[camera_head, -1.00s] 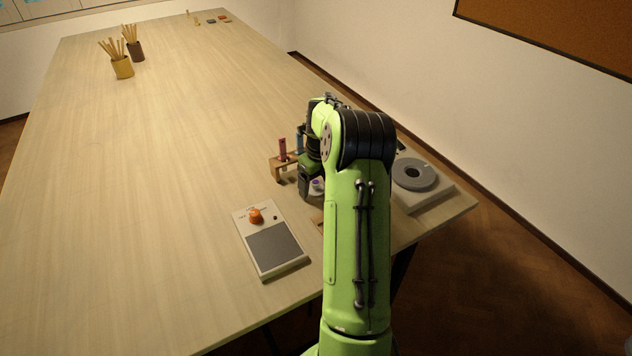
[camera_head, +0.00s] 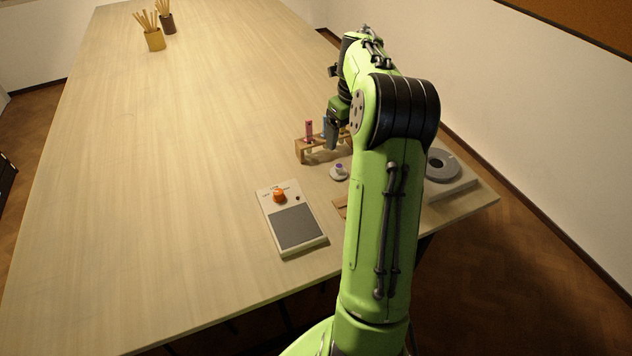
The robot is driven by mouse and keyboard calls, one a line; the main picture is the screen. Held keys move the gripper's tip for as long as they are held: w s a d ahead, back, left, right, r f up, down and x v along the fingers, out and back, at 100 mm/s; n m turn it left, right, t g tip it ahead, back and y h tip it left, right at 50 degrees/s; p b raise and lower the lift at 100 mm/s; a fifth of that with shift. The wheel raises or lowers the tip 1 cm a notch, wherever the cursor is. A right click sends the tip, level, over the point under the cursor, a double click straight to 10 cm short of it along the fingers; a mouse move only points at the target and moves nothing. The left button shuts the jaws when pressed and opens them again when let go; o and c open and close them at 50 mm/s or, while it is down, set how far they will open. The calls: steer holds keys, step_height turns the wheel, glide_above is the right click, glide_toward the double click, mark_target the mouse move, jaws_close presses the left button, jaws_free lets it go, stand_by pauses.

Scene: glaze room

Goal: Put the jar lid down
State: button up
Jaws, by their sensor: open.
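The jar lid, a small pale grey disc with a purple-topped knob (camera_head: 340,173), lies on the table just in front of the wooden rack. My gripper (camera_head: 332,146) is open and stands above and behind the lid, apart from it, close to the rack. My arm hides part of the area to the right of the lid, and the gap between my fingers is hard to make out.
A wooden rack (camera_head: 301,151) with a pink tube (camera_head: 309,131) and a blue one stands behind the lid. A panel with an orange knob (camera_head: 279,196) lies front left. A grey ring-topped device (camera_head: 443,166) is at the right edge. The wooden table (camera_head: 180,180) is clear at left.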

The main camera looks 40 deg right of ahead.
steer(key=s+a+r+n+h, duration=0.1)
steer(key=a+r+n, duration=0.2)
steer(key=a+n, duration=0.25)
steer(key=s+a+r+n+t, duration=0.1)
steer(key=a+r+n, duration=0.2)
steer(key=a+n, duration=0.3)
steer(key=s+a+r+n+h, duration=0.1)
steer(key=a+r+n, duration=0.25)
steer(key=a, duration=0.35)
steer(key=s+a+f+n+t+y, duration=0.2)
steer(key=s+a+n, duration=1.2)
steer(key=n, duration=0.8)
steer(key=shift+s+f+t, duration=0.6)
steer(key=shift+s+f, duration=0.15)
steer(key=shift+s, duration=0.35)
